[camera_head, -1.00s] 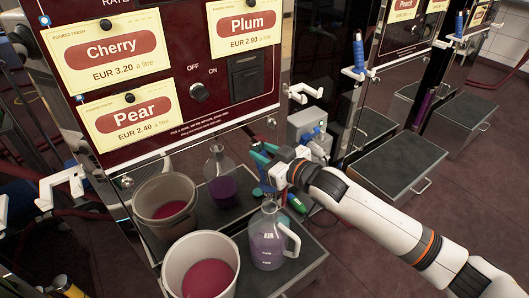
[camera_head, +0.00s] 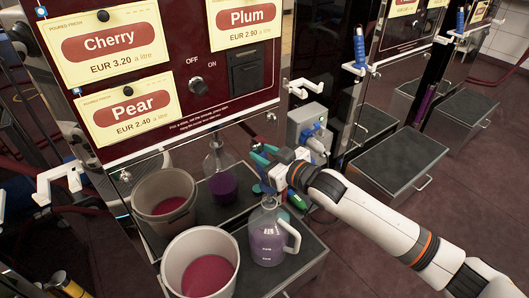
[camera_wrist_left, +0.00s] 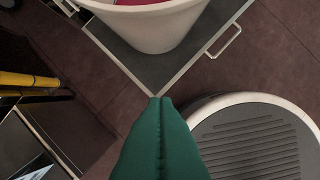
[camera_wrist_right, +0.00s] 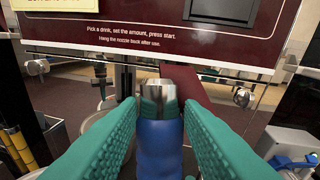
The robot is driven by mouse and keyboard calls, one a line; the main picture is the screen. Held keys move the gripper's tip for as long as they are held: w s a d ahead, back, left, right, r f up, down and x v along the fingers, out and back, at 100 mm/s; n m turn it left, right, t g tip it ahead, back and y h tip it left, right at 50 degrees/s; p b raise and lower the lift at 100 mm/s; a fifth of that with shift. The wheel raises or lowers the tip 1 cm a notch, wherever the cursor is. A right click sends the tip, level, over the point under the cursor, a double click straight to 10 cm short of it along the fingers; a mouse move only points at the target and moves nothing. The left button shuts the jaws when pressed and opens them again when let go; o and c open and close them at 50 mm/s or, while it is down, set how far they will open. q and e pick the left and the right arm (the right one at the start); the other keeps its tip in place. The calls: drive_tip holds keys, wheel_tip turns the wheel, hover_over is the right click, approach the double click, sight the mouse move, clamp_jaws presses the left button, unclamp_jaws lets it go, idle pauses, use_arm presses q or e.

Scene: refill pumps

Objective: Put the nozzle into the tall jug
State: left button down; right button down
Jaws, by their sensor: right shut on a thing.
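The tall jug (camera_head: 267,238) is clear, with a narrow neck, a white handle on its right and purple liquid inside. It stands upright on the dark tray. My right gripper (camera_head: 258,157) is above and behind the jug's mouth, apart from it. In the right wrist view its teal fingers (camera_wrist_right: 160,110) are shut on the blue nozzle (camera_wrist_right: 159,148), which has a metal end. The nozzle is mostly hidden in the head view. My left gripper (camera_wrist_left: 160,98) is shut and empty in its wrist view; I do not see it in the head view.
A white bucket (camera_head: 166,268) with red liquid stands left of the jug, close to it. Behind them, a second bucket and jug look like reflections in the machine's shiny front. A grey box (camera_head: 308,128) with a blue part is behind my right gripper.

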drive_tip(key=shift+f, duration=0.3)
drive_tip(key=shift+f+b, duration=0.5)
drive_tip(key=shift+f, duration=0.7)
drive_tip(key=shift+f+b, duration=0.45)
drive_tip(key=shift+f, duration=0.05)
drive_tip(key=shift+f+b, duration=0.3)
drive_tip(key=shift+f, duration=0.35)
drive_tip(key=c, duration=0.9)
unclamp_jaws()
drive_tip(key=shift+c, duration=0.2)
use_arm(q)
drive_tip(key=v, duration=0.6)
drive_tip(key=shift+r+t, duration=0.25)
drive_tip(key=shift+t, duration=0.05)
drive_tip(key=shift+a+f, duration=0.1)
drive_tip(key=shift+a, duration=0.05)
use_arm(e)
drive_tip(key=shift+f, duration=0.1)
